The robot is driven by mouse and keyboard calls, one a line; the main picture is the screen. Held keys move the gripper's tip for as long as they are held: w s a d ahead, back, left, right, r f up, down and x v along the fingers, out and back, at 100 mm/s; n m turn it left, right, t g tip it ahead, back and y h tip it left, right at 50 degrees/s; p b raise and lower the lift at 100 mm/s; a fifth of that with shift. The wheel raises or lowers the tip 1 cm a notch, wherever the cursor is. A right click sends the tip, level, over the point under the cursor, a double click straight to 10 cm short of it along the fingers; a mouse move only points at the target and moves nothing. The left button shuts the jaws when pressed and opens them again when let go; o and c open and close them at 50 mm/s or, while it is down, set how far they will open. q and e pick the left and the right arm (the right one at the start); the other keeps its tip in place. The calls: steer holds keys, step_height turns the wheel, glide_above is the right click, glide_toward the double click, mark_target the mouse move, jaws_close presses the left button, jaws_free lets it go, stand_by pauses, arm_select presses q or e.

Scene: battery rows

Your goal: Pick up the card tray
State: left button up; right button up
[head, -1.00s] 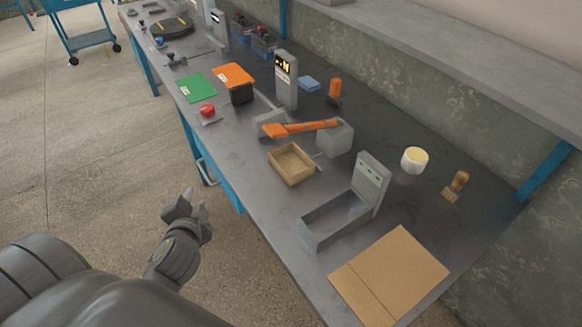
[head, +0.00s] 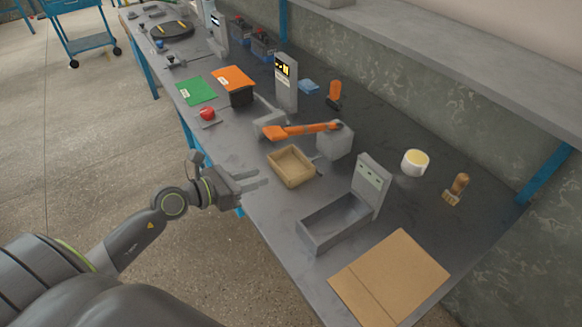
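The card tray (head: 290,182) is a small open tan box. It stands on the grey workbench and looks empty. My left gripper (head: 256,180) is over the bench's front edge, just left of the tray. Its two fingers are apart with nothing between them, and they point right toward the tray. A small gap shows between the fingertips and the tray. My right gripper is not in the picture.
Behind the tray, an orange-handled tool (head: 302,131) rests across grey blocks. A grey bin with an upright panel (head: 372,182) stands to its right, near a flat cardboard sheet (head: 392,277). A red button (head: 208,114) sits farther left. Bare bench lies in front of the tray.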

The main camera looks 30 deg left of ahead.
mark_target(303, 174)
arm_select(q)
steer(key=shift+m+g+y, duration=0.5)
steer(key=shift+m+g, duration=0.3)
steer(key=x, duration=0.6)
steer(key=f+x, duration=0.1)
steer(key=x, duration=0.5)
steer(key=a+f+x, duration=0.1)
steer(key=x, duration=0.5)
steer(key=shift+s+a+p, duration=0.1)
steer(key=shift+s+p, duration=0.15)
steer(key=shift+p, duration=0.15)
jaws_close()
